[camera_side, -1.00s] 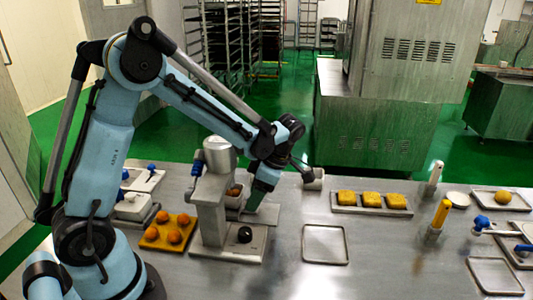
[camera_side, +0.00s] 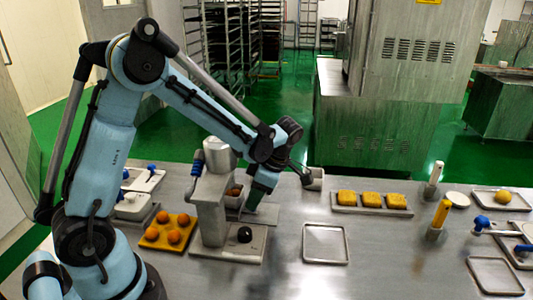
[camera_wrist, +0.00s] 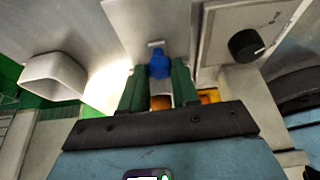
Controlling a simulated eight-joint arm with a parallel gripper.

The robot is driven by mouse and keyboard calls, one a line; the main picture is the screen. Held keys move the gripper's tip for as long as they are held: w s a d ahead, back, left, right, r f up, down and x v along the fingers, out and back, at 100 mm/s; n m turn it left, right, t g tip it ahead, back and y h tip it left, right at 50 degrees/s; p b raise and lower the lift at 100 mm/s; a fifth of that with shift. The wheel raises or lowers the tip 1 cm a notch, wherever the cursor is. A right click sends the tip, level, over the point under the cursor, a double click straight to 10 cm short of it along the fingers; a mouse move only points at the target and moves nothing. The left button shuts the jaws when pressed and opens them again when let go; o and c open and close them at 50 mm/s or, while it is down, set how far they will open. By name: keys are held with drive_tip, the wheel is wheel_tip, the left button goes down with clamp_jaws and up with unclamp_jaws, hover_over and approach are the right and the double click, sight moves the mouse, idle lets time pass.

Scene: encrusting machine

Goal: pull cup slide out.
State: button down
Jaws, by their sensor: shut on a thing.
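The encrusting machine (camera_side: 210,215) stands left of the middle of the table in the side view, with an orange-brown ball (camera_side: 234,192) in the cup under its head. My gripper (camera_side: 250,207) is low at the machine's right side. In the wrist view, my two green fingers (camera_wrist: 158,80) are closed around a blue knob (camera_wrist: 159,65) on the pale metal cup slide (camera_wrist: 148,22). The knob is hidden by my gripper in the side view. How far the slide is out of the machine cannot be told clearly.
A black dial (camera_side: 245,235) sits on the machine's base. A yellow tray (camera_side: 155,237) with several orange balls lies to the left. A small white cup (camera_side: 314,180) stands behind my gripper to the right. An empty tray (camera_side: 326,244) lies to the right, with bare table around it.

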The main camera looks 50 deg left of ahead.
drive_tip(key=w+d, duration=0.7)
drive_tip(key=c, duration=0.8)
unclamp_jaws()
drive_tip(key=shift+s+a, duration=0.1)
drive_tip(key=shift+r, duration=0.15)
drive_tip(key=v, duration=1.2)
